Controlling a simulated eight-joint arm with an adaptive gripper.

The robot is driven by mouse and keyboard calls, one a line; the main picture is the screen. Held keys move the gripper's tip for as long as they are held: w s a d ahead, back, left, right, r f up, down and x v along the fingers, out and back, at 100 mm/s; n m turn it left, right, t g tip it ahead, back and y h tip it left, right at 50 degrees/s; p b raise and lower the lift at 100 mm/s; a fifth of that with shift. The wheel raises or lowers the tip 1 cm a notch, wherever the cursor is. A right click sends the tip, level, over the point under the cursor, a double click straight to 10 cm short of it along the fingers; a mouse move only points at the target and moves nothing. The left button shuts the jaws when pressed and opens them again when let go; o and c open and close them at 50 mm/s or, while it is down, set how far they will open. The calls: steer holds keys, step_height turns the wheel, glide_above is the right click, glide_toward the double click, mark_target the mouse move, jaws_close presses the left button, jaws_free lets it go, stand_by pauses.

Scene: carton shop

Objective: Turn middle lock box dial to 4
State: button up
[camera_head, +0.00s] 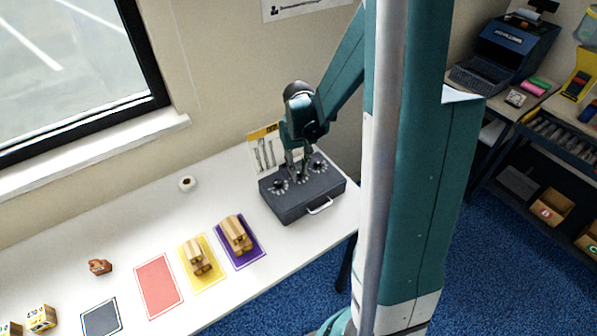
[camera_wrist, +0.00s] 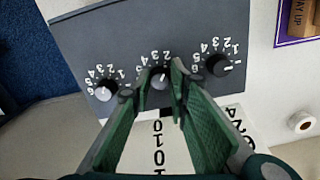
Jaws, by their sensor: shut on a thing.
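The lock box (camera_head: 318,207) is a dark grey case with a light handle, standing on the white table. Its top carries three black dials ringed with white numbers. My gripper (camera_head: 298,170) reaches down onto the middle dial. In the wrist view the middle dial (camera_wrist: 159,77) sits between the two green fingertips of my gripper (camera_wrist: 153,78), which are shut on it. A white pointer line shows on this dial, but I cannot tell its number. The left dial (camera_wrist: 106,91) and right dial (camera_wrist: 218,65) are free, and my fingers hide part of the middle scale.
A card (camera_head: 263,150) with a yellow top stands behind the box; printed digits show below the dials in the wrist view. A white roll (camera_head: 187,184), a purple mat (camera_head: 255,256) and a yellow mat (camera_head: 207,283) with wooden pieces lie to the left.

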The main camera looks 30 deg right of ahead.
mark_target(298, 171)
steer(key=n+b, duration=0.2)
steer(key=n, duration=0.4)
steer(key=n+b, duration=0.1)
steer(key=n, duration=0.6)
stand_by(0.4)
steer(key=o, duration=0.8)
steer(key=shift+o, duration=0.4)
steer(key=shift+r, duration=0.15)
step_height(298, 171, up, 12)
stand_by(0.3)
